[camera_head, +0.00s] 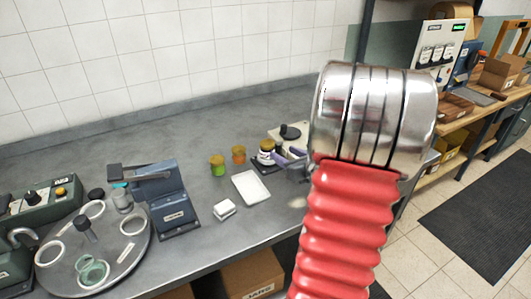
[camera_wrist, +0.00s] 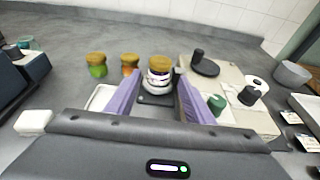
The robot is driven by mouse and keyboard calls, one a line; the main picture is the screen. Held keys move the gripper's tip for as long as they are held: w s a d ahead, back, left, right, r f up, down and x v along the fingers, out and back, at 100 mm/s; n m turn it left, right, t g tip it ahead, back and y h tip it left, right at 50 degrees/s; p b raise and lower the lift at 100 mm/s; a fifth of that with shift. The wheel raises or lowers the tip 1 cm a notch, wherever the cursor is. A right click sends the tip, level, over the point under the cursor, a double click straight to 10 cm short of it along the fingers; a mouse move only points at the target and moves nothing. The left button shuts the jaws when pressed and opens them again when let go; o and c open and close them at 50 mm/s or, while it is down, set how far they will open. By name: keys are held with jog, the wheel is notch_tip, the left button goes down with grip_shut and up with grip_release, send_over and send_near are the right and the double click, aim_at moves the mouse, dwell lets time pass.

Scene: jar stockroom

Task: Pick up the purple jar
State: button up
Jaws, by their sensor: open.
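A jar with a gold lid, a white label and what looks like a dark purple body (camera_wrist: 159,73) stands upright beyond my fingers in the wrist view. I take it as the purple jar; its colour is hard to make out. It also shows in the head view (camera_head: 266,147), just left of my fingers. My gripper (camera_wrist: 160,80) has lavender fingers spread apart, one on each side of the jar in the picture, with nothing held. In the head view my gripper (camera_head: 287,157) is partly hidden by my arm. I cannot tell how far the jar is from the fingertips.
A green jar (camera_wrist: 97,66) and an orange jar (camera_wrist: 130,65) stand left of it. A white tray (camera_head: 251,188) and a small white box (camera_head: 224,209) lie nearer. A pale board (camera_wrist: 225,82) with dark-lidded items is at right. Bench is clear behind the jars.

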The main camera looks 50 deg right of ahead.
aim_at(268, 143)
jog(key=x, duration=0.8)
jog(key=shift+w+a, duration=0.1)
jog(key=shift+w+f, duration=0.1)
jog(key=shift+w, duration=0.15)
jog(key=shift+x, duration=2.6)
jog(key=shift+c, duration=0.6)
jog(key=c, duration=0.8)
jog(key=shift+r, duration=0.2)
jog(key=shift+c, duration=0.2)
